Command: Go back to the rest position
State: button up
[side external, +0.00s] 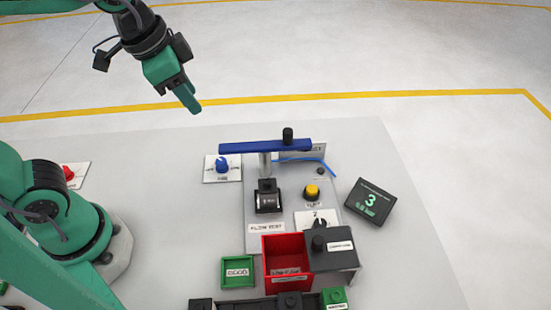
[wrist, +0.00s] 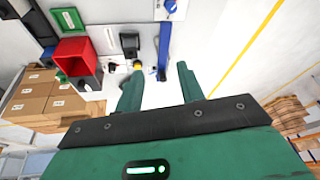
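My gripper (side external: 190,103) hangs in the air at the upper left of the side view, above and behind the bench and clear of every fixture. In the wrist view my gripper (wrist: 160,82) shows two green fingers with a clear gap between them. It is open and nothing is between the fingers. From the side the two fingers overlap and look like one.
A station with a blue bar (side external: 240,148), a black block (side external: 268,200) and a yellow button (side external: 311,191) stands mid-bench. A red bin (side external: 276,248), green tray (side external: 227,274) and black box (side external: 336,262) are in front. A display (side external: 369,203) reads 3.

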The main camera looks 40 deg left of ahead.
jog(key=s+a+f+n+t+y, duration=0.1)
jog(key=s+a+n, duration=0.4)
jog(key=a, duration=0.2)
jog(key=shift+s+a+f+n+t, duration=0.15)
jog(key=shift+a+f+n+t, duration=0.05)
jog(key=shift+n+t, duration=0.2)
